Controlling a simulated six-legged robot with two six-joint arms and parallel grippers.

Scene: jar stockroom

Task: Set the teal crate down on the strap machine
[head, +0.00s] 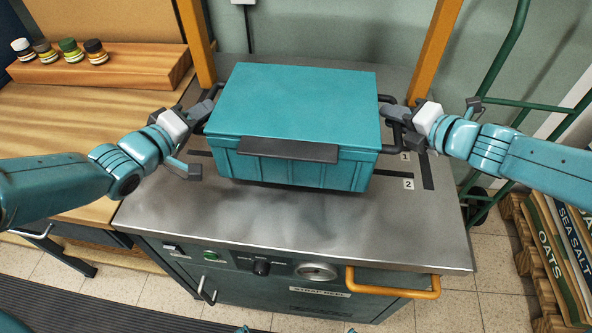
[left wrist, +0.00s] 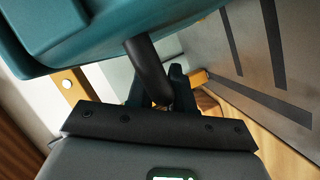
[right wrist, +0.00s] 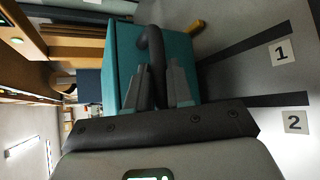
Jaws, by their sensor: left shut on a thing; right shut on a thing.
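The teal crate (head: 295,115) is closed, with a dark latch strip on its front and a black handle at each end. It is over the grey metal top of the strap machine (head: 290,225). A shadow lies under its front edge; I cannot tell for sure whether it touches the top. My left gripper (head: 205,112) is shut on the left handle (left wrist: 150,70). My right gripper (head: 392,112) is shut on the right handle, which also shows in the right wrist view (right wrist: 155,60). Black marks numbered 1 and 2 (head: 408,184) show right of the crate.
An orange arch (head: 436,45) rises behind the crate on both sides. A wooden bench (head: 60,125) with small jars (head: 70,50) stands at left. A green hand truck (head: 500,105) and a pallet of sacks (head: 555,260) are at right. The machine top's front is clear.

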